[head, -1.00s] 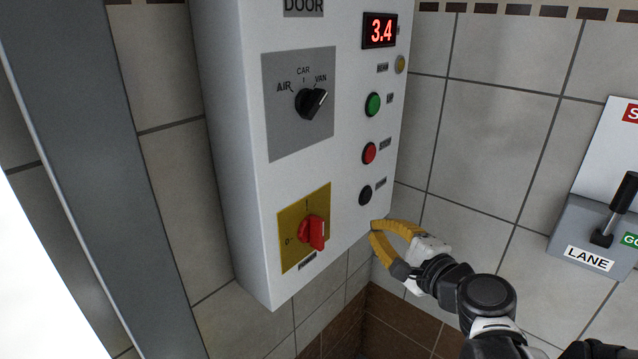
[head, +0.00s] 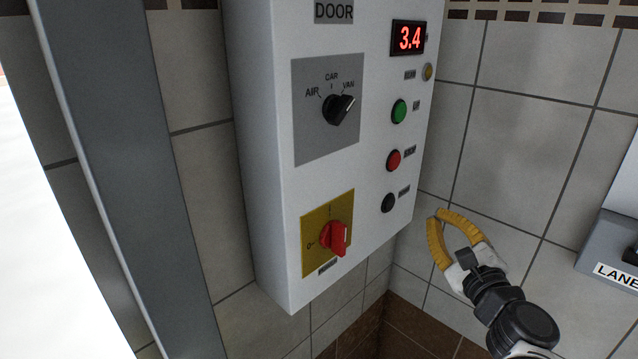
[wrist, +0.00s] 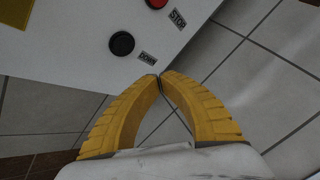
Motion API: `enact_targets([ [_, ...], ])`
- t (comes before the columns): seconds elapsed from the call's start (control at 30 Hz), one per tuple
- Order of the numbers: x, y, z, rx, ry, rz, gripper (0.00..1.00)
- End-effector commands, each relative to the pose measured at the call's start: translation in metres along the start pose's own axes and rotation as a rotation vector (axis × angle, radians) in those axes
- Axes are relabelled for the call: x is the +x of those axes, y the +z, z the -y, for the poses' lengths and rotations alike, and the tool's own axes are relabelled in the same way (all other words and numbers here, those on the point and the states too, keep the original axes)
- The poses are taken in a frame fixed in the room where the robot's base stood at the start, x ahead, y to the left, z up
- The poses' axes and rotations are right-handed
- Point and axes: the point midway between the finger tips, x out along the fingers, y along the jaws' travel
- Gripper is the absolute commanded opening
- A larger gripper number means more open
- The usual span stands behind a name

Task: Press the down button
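The down button (head: 388,203) is a round black button, lowest in the right-hand column on the white door control box (head: 275,215). In the wrist view the black button (wrist: 122,43) sits beside a label (wrist: 147,58) reading DOWN. My gripper (head: 436,214) has yellow ribbed fingers and is to the right of the button, apart from it. In the wrist view the fingertips of my gripper (wrist: 159,76) meet, with nothing between them. They lie below and right of the button in that view, over the box's edge.
Above the down button are a red stop button (head: 394,160), a green button (head: 399,111) and a display (head: 408,38) reading 3.4. A black selector (head: 340,109) and a red rotary switch (head: 334,238) are on the left. A grey lane lever box (head: 612,250) is at far right.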

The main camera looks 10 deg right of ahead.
Motion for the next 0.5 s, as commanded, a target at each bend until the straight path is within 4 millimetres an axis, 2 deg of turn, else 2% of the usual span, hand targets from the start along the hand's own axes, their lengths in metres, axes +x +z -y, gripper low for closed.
enact_targets([
  [0.3, 0.036, 0.021, -0.021, -0.001, 0.004, 0.003, 0.00],
  [0.5, 0.052, 0.028, -0.029, -0.001, 0.002, 0.002, 0.00],
])
